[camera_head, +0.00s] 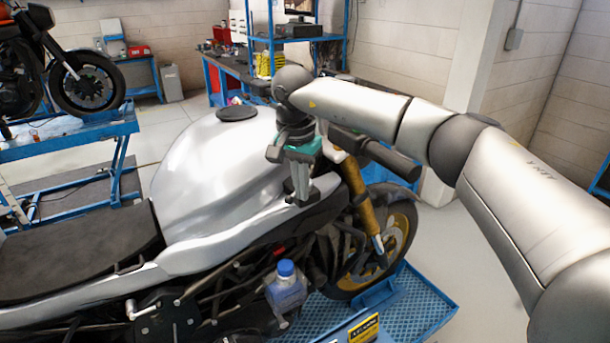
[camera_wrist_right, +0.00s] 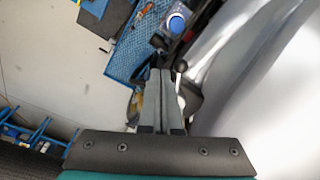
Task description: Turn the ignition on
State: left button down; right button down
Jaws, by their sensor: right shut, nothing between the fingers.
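The silver motorcycle (camera_head: 215,165) stands across the middle of the head view; its tank also fills the right of the right wrist view (camera_wrist_right: 270,90). My right gripper (camera_head: 301,200) points down just in front of the tank, near the handlebar (camera_head: 390,160). Its fingers are shut and empty, and they also show in the right wrist view (camera_wrist_right: 162,75). I cannot tell whether the fingertips touch the bike. The ignition is not visible; my gripper and arm cover the area behind the handlebar. My left gripper is not in view.
A bottle with a blue cap (camera_head: 286,285) sits at the bike's side. The bike stands on a blue lift platform (camera_head: 425,305). A second motorcycle (camera_head: 70,75) is at the far left. A blue shelf and workbench (camera_head: 235,68) stand behind.

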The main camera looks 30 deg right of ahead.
notch_tip(320, 180, up, 6)
jog(key=p, duration=0.1)
dwell(0.4)
